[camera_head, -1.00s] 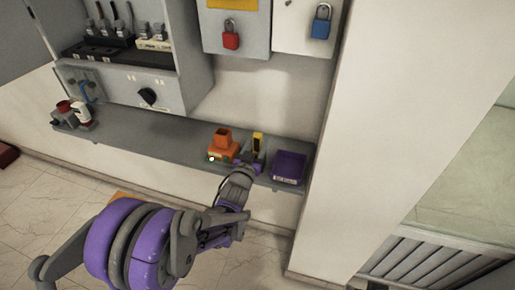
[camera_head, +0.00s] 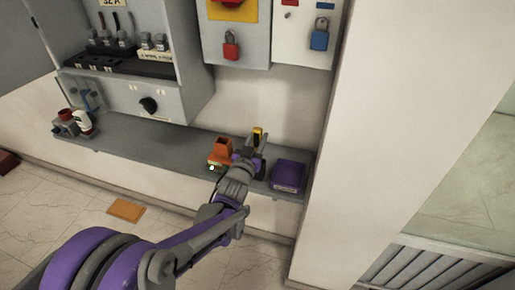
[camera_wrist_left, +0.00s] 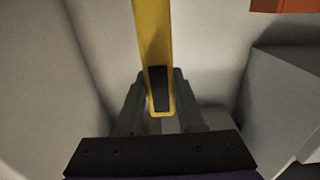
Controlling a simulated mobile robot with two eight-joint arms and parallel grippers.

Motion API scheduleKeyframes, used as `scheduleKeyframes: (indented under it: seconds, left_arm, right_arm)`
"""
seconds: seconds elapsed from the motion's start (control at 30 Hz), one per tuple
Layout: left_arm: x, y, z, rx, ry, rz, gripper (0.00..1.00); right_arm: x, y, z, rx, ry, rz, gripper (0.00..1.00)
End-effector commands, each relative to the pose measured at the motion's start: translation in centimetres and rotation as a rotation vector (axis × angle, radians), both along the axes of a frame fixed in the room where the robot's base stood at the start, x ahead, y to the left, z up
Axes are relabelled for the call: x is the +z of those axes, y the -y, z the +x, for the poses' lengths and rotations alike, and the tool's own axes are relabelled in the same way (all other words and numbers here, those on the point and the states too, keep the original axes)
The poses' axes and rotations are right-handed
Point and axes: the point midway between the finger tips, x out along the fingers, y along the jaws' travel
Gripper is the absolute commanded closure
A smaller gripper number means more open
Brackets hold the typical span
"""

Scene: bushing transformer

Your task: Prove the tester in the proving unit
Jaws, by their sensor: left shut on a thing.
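The tester (camera_head: 257,136) is yellow and dark and stands upright in my left gripper (camera_head: 255,146). In the left wrist view the yellow tester (camera_wrist_left: 152,40) runs up between the two dark fingers (camera_wrist_left: 160,105), which are shut on it. The proving unit, which I take to be the orange block with a square opening on top (camera_head: 221,150), sits on the grey shelf just left of the gripper. The tester is beside it, not in its opening. Whether the tester's lower end touches the shelf is hidden by the gripper. My right gripper is not in view.
A purple tray (camera_head: 290,175) is right of the gripper on the grey shelf (camera_head: 150,143). A red padlock (camera_head: 231,46) and a blue padlock (camera_head: 320,36) hang above. Small red and white items (camera_head: 82,122) stand at the shelf's left end. An orange mat (camera_head: 126,210) lies on the floor.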

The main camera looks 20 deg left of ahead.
Motion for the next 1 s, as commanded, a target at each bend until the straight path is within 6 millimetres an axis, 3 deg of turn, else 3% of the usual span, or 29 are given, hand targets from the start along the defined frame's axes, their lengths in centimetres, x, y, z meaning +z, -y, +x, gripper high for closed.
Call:
scheduleKeyframes:
  seconds: [0.2, 1.0]
  left_arm:
    - [3.6, 0.0, 0.0, 0.0, 0.001, 0.0, 1.0]
    - [10.3, 0.0, 0.0, 0.0, 0.002, 0.0, 1.0]
  right_arm:
    - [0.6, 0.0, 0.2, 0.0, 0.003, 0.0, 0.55]
    - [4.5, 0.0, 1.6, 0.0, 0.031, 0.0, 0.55]
